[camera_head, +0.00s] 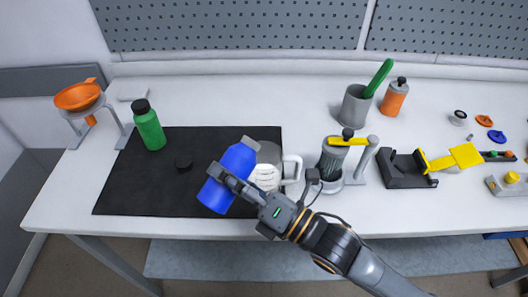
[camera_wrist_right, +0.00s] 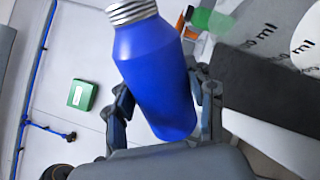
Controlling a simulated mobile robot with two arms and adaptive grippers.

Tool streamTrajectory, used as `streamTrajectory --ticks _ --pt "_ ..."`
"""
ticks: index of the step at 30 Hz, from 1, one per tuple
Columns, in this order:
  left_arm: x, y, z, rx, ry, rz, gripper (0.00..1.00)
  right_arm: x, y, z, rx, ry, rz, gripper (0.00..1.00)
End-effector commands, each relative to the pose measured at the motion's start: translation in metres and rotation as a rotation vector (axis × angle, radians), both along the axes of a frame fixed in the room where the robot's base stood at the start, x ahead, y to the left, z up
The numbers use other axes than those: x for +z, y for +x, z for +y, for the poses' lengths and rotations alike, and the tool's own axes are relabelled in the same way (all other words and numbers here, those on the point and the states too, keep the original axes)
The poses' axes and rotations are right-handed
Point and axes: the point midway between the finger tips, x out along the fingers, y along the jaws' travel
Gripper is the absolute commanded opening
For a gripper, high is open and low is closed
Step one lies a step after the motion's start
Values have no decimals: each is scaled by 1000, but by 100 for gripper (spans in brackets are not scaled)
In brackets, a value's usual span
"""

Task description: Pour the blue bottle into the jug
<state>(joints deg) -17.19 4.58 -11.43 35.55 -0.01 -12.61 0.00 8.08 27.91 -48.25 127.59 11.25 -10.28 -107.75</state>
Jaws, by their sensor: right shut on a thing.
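The blue bottle (camera_head: 231,177) is held by my right gripper (camera_head: 222,178) over the black mat, tilted with its grey threaded neck to the upper right. The bottle has no cap on it. In the right wrist view the blue bottle (camera_wrist_right: 155,75) sits between the two fingers of my right gripper (camera_wrist_right: 165,110). The jug (camera_head: 268,170), pale with a handle on its right, stands just right of the bottle, which hides part of it. The bottle's neck appears over or beside the jug's rim; I cannot tell which. My left gripper is not in view.
An orange funnel (camera_head: 78,96) sits in a stand at the left. A device with a yellow lever (camera_head: 347,141) stands right of the jug. The mat's front left is clear.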

Motion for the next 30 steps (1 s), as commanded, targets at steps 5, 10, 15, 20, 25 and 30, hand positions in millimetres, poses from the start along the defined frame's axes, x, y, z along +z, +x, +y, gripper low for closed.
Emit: streamTrajectory --ticks 5,10,15,20,25,30 --pt "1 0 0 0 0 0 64 3 0 0 0 13 10 12" --pt "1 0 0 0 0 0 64 4 -1 0 -1 21 21 12" --pt "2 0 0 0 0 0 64 5 -1 1 0 31 34 12" --pt "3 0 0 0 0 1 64 6 -1 1 0 40 44 12" --pt "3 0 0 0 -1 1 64 7 -1 1 0 50 55 12" --pt "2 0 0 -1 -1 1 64 7 -2 1 0 60 67 12"
